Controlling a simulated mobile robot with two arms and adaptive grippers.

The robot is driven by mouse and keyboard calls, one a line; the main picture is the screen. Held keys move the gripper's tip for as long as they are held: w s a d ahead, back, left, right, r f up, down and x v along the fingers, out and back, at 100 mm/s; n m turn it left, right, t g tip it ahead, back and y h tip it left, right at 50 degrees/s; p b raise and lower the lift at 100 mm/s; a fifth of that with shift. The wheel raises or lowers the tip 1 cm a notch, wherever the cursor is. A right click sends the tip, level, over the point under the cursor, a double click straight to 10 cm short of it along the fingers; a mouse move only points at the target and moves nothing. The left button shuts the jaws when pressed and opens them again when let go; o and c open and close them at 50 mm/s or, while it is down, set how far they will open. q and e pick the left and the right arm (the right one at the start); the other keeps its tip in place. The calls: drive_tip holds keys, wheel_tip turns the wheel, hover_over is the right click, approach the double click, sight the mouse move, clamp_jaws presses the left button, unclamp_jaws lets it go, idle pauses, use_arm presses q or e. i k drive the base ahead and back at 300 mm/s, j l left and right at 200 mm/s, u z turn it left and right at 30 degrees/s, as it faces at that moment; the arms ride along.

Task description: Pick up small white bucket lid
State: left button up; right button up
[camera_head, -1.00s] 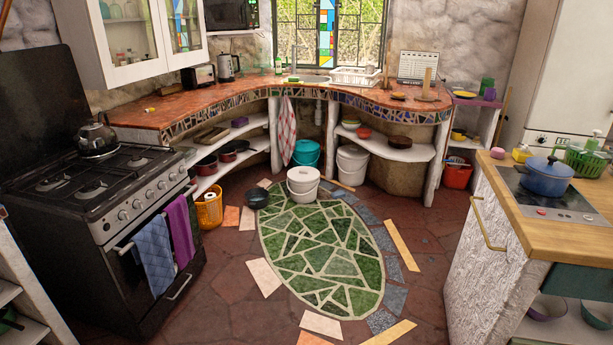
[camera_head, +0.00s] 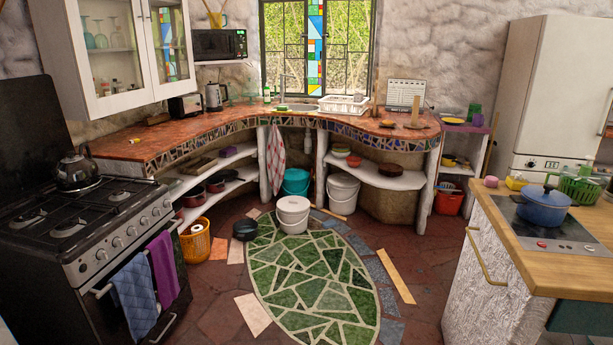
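A small white bucket (camera_head: 293,222) stands upright on the floor at the far end of the green mosaic. Its white lid (camera_head: 293,204) appears to sit on top of it. A larger white bucket (camera_head: 342,194) with a pale lid stands behind it to the right, under the counter. A teal bucket (camera_head: 296,182) stands behind it, also under the counter. Neither of my grippers shows in the head view.
A dark pot (camera_head: 245,230) and an orange basket (camera_head: 196,242) stand on the floor left of the small bucket. The stove (camera_head: 110,260) bounds the left side and the wooden-topped island (camera_head: 560,260) the right. The green floor mosaic (camera_head: 310,285) between them is clear.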

sight(293, 204)
drive_tip(key=i+u, duration=0.1)
drive_tip(key=i, duration=2)
